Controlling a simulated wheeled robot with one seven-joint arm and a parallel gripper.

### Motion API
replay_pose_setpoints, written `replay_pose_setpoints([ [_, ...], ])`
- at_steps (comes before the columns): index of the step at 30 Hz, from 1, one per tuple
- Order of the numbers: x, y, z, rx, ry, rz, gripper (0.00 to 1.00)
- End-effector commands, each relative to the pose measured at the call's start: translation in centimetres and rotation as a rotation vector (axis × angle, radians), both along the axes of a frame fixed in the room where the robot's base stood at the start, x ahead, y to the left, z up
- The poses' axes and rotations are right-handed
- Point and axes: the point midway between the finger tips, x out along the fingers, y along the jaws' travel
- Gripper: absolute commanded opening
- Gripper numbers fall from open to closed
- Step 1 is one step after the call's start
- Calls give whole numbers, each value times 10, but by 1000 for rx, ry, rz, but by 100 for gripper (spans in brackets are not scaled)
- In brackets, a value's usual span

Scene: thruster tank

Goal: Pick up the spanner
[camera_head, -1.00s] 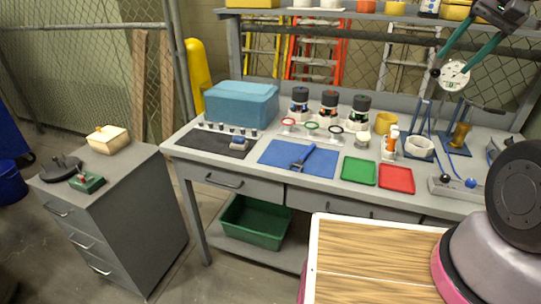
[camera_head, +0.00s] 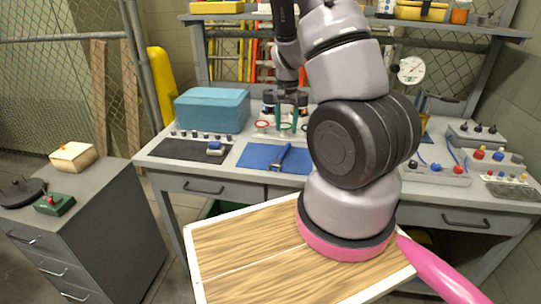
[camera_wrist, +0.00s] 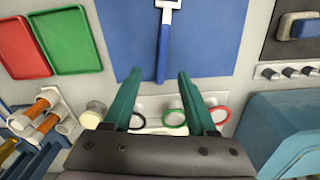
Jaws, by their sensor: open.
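The spanner (camera_head: 280,157), with a blue handle, lies flat on a blue mat (camera_head: 253,155) on the workbench. In the wrist view the spanner (camera_wrist: 164,45) shows its pale head at the top edge and its handle pointing toward my gripper. The blue mat (camera_wrist: 210,40) also fills the upper middle there. My gripper (camera_head: 287,127) has teal fingers and hangs over the back of the bench, behind the spanner. In the wrist view my gripper (camera_wrist: 158,74) is open and empty, its fingertips on either side of the handle's end in the picture, apart from it.
Coloured rings (camera_wrist: 174,117) stand near the fingers. A blue box (camera_head: 212,110) and a dark mat (camera_head: 190,148) lie left of the blue mat. Green (camera_wrist: 69,40) and red (camera_wrist: 20,46) trays lie on its other side. My arm hides the bench's middle right in the head view.

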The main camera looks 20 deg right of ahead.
Motion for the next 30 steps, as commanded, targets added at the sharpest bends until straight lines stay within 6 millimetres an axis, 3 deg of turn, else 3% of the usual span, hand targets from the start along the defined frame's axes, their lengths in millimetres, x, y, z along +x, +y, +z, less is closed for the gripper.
replay_pose_setpoints([
  [3,-2,0,-22,1,6,-2,57],
  [11,0,1,-44,2,2,-1,57],
  [19,3,5,-83,1,3,0,57],
  [29,4,5,-92,1,-1,1,57],
  [30,4,5,-92,1,-1,1,54],
])
